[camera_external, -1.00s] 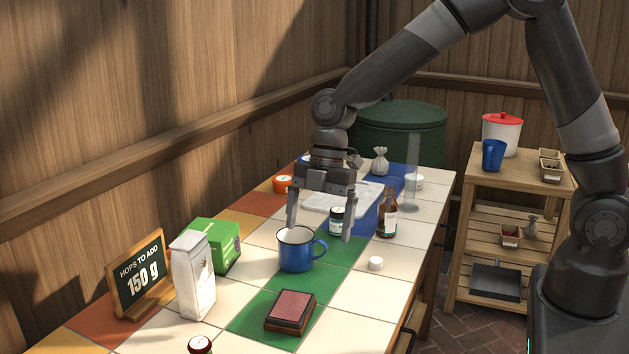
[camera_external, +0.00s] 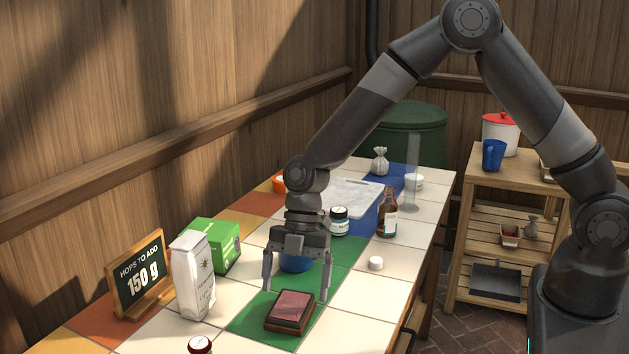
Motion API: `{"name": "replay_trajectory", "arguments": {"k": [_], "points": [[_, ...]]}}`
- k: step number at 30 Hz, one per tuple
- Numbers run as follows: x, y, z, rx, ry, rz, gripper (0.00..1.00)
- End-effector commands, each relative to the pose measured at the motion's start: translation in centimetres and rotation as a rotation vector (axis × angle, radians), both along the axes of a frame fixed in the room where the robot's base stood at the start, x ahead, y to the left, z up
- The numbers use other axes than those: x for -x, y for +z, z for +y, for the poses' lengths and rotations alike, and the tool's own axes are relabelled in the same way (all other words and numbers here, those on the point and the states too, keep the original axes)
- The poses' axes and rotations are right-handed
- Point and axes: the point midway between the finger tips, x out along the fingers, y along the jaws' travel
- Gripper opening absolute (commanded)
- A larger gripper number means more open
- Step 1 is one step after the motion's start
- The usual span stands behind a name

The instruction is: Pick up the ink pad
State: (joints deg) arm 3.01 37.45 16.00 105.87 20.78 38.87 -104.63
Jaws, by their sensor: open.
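The ink pad (camera_external: 290,311) is a flat wooden-edged block with a dark red top. It lies on the green tiles near the front of the tiled table. My gripper (camera_external: 296,294) points down with its two fingers spread, open and empty. In the picture its fingertips are just behind and above the pad, one toward each side. I cannot tell the exact height. The fingers do not appear to touch the pad.
A blue mug (camera_external: 296,263) is partly hidden behind my gripper. A white bag (camera_external: 192,276), a green box (camera_external: 214,245) and a chalkboard sign (camera_external: 139,275) stand at left.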

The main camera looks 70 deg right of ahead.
Motion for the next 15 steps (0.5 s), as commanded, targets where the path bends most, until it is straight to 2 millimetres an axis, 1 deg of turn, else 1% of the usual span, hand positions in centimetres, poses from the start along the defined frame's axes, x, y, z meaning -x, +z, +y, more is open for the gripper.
{"name": "replay_trajectory", "arguments": {"k": [3, 7, 9, 14, 15], "points": [[-0.3, -1.8, 0.8, 0.001, 0.002, 0.003, 0.95], [-0.2, -3.4, 1.4, 0.000, 0.001, 0.003, 0.95], [-0.2, -3.7, 1.5, 0.001, 0.001, 0.000, 0.95], [-0.2, -3.6, 1.5, 0.001, 0.000, 0.001, 0.95], [-0.2, -3.6, 1.5, 0.001, 0.000, 0.001, 0.92]]}}
